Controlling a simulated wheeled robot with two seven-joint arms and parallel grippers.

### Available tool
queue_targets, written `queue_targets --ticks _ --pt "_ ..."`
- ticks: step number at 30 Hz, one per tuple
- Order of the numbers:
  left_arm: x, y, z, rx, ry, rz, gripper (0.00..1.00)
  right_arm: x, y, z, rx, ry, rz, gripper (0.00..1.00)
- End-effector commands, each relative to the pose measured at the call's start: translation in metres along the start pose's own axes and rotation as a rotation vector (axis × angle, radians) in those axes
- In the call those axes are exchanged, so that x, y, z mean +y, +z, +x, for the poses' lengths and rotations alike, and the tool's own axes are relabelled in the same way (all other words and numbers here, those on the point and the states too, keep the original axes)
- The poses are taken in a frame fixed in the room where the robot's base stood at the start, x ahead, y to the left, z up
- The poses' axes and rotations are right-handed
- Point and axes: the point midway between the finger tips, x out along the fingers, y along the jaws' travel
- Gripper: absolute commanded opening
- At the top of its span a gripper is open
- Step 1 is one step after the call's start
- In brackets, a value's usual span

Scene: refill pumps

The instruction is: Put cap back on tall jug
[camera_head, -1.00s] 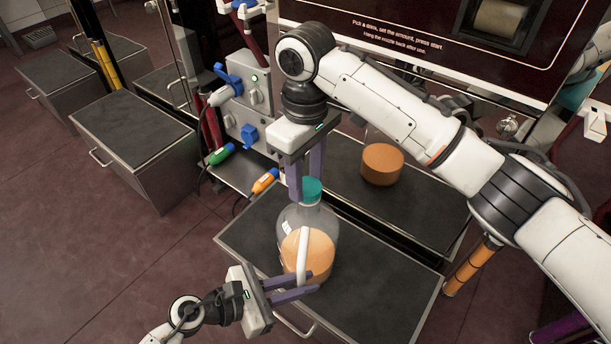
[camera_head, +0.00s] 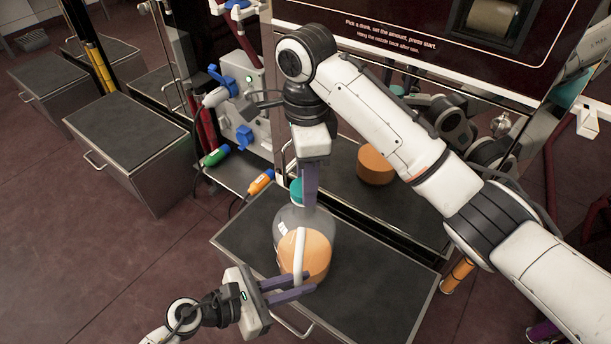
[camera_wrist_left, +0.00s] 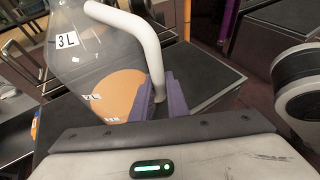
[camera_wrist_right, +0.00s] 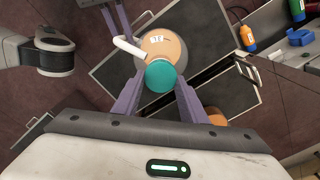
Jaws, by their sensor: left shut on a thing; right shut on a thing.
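The tall clear jug (camera_head: 289,218), with orange contents and a white handle, stands upright on the dark cabinet top. In the left wrist view the jug (camera_wrist_left: 75,50) shows a "3 L" label. Its teal cap (camera_head: 295,188) is at the jug's mouth, and it also shows in the right wrist view (camera_wrist_right: 160,76). I cannot tell how tightly it sits. My right gripper (camera_head: 310,203) points down from above, shut on the cap with a finger on each side. My left gripper (camera_head: 308,287) is low at the jug's front, shut on the handle (camera_wrist_left: 148,45).
The cabinet top (camera_head: 370,290) is clear right of the jug. An orange round shape (camera_head: 376,164) shows behind it, perhaps a reflection. Green (camera_head: 216,156) and orange (camera_head: 261,181) nozzles sit behind left. Another cabinet (camera_head: 128,135) stands at left.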

Motion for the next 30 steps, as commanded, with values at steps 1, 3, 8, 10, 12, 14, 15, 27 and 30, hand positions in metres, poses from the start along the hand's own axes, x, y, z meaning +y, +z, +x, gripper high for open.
queue_targets --ticks 1,3,8,10,12,14,15,27,30 --pt "-0.0009 -0.0003 0.0003 0.000 -0.002 -0.002 0.00 0.0002 -0.0002 -0.0009 0.000 -0.002 0.098 0.18" --pt "-0.0009 -0.0003 0.0003 0.000 -0.002 -0.002 0.00 0.0009 -0.0001 -0.0008 -0.001 -0.002 0.243 0.18" --pt "-0.0008 -0.0003 0.0003 0.000 -0.002 -0.001 0.00 0.0020 0.0006 -0.0008 -0.003 -0.002 0.492 0.18" --pt "-0.0008 -0.0003 0.0003 0.001 -0.002 -0.001 0.00 0.0022 0.0008 -0.0008 -0.004 -0.002 0.554 0.18" --pt "-0.0008 -0.0003 0.0003 0.001 -0.002 -0.001 0.00 0.0024 0.0009 -0.0008 -0.004 -0.002 0.587 0.18" --pt "-0.0008 -0.0003 0.0003 0.001 -0.002 -0.001 0.00 0.0024 0.0010 -0.0008 -0.004 -0.002 0.598 0.18" --pt "-0.0008 -0.0003 0.0003 0.001 -0.002 -0.001 0.00 0.0024 0.0010 -0.0008 -0.004 -0.002 0.600 0.18" --pt "-0.0008 -0.0003 0.0003 0.001 -0.001 -0.001 0.00 0.0025 0.0012 -0.0005 -0.004 -0.001 0.596 0.57" --pt "-0.0008 -0.0003 0.0003 0.001 -0.002 -0.001 0.00 0.0026 0.0012 -0.0002 -0.004 0.000 0.595 0.57"
